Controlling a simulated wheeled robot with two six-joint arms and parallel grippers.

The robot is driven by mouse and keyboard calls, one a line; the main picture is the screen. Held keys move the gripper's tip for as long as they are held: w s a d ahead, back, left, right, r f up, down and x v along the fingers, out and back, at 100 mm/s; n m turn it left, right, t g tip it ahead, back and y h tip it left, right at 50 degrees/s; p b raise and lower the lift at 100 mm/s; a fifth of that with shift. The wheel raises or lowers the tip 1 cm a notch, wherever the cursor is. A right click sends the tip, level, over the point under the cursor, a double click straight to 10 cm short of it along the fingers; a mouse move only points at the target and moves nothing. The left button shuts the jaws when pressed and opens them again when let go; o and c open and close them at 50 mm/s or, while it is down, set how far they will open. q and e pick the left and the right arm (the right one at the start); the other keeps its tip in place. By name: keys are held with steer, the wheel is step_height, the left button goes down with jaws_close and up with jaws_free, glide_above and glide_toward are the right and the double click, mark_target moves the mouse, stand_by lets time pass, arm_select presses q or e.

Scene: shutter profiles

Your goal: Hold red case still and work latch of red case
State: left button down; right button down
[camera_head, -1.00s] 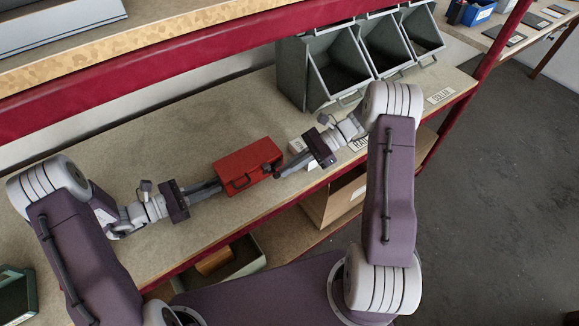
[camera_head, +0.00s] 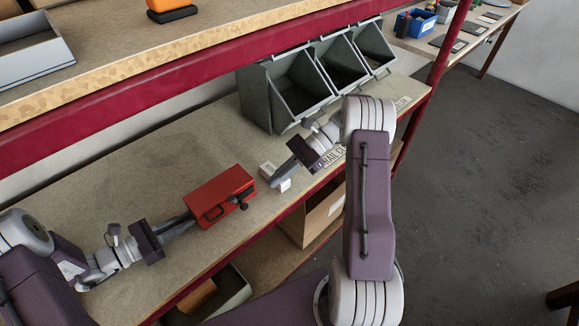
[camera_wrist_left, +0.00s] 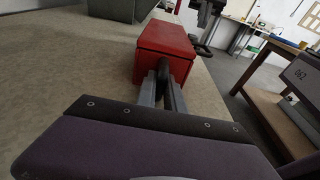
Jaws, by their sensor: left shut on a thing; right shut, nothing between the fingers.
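My left gripper (camera_head: 190,221) is at the case's left end, shut on a dark part there. In the left wrist view, its fingers (camera_wrist_left: 166,82) close around this part at the near end of the case (camera_wrist_left: 166,40). My right gripper (camera_head: 271,181) is shut and empty, to the right of the case and apart from it.
Several grey tilted bins (camera_head: 290,95) stand at the back of the workbench (camera_head: 130,165). A red shelf beam (camera_head: 180,75) crosses above. The bench in front of the bins' left side is clear.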

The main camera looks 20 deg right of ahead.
steer(key=v, duration=0.5)
steer(key=shift+d+r, duration=0.15)
steer(key=shift+d, duration=0.15)
arm_select(q)
steer(key=c, duration=1.4)
jaws_free()
steer(key=shift+o, duration=0.2)
steer(key=shift+a, duration=0.1)
steer(key=shift+s+a+r, duration=0.1)
steer(key=shift+a+r, duration=0.1)
steer(key=shift+a, duration=0.4)
steer(key=shift+p+v, duration=0.75)
steer(key=shift+v, duration=2.1)
arm_select(e)
steer(key=shift+r, duration=0.7)
